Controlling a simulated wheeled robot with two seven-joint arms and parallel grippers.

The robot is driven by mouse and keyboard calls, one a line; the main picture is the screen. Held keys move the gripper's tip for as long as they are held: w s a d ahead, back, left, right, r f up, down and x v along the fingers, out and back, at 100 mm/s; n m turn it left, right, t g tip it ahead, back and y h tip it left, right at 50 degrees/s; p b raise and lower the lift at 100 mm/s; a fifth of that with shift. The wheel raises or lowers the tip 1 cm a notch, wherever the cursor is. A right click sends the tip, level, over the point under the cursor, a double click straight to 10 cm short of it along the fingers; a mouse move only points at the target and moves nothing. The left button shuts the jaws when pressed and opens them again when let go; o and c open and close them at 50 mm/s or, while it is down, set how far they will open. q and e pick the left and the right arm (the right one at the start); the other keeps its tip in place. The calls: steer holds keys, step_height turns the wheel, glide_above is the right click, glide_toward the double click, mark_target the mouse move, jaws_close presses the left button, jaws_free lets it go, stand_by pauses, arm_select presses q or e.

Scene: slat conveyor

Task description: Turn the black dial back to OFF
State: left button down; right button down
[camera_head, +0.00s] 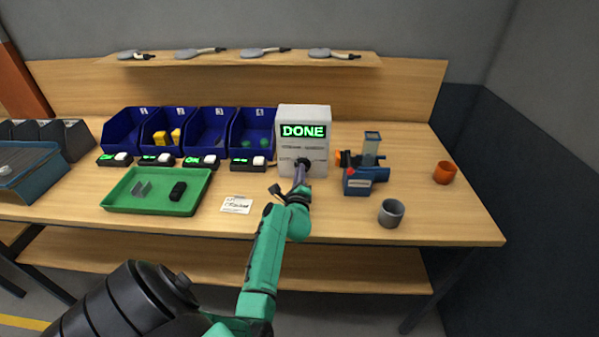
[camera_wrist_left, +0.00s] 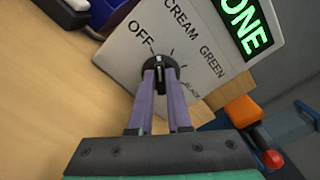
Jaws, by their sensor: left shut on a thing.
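The white box (camera_head: 290,120) stands at the back of the bench with a lit green DONE display (camera_head: 304,131). Its black dial (camera_head: 303,162) is low on the front face. In the left wrist view the dial (camera_wrist_left: 158,64) has OFF, CREAM, GREEN and BLACK printed around it. My left gripper (camera_wrist_left: 160,82) is shut on the dial, one finger on each side. In the head view my left gripper (camera_head: 301,171) reaches the box front from below. A white mark shows on the dial, but the setting it points to is unclear. My right gripper is out of view.
A blue device (camera_head: 362,182) stands just right of the box. A grey cup (camera_head: 391,213) and an orange cup (camera_head: 445,172) are farther right. A green tray (camera_head: 155,205) and blue bins (camera_head: 207,135) are left. A card (camera_head: 236,204) lies in front.

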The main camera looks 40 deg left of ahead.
arm_select(q)
steer(key=shift+f+n, duration=0.1)
steer(key=shift+n, duration=1.2)
steer(key=c, duration=0.9)
jaws_free()
steer(key=shift+w, duration=0.15)
steer(key=shift+o, duration=0.2)
steer(key=shift+w+f, duration=0.1)
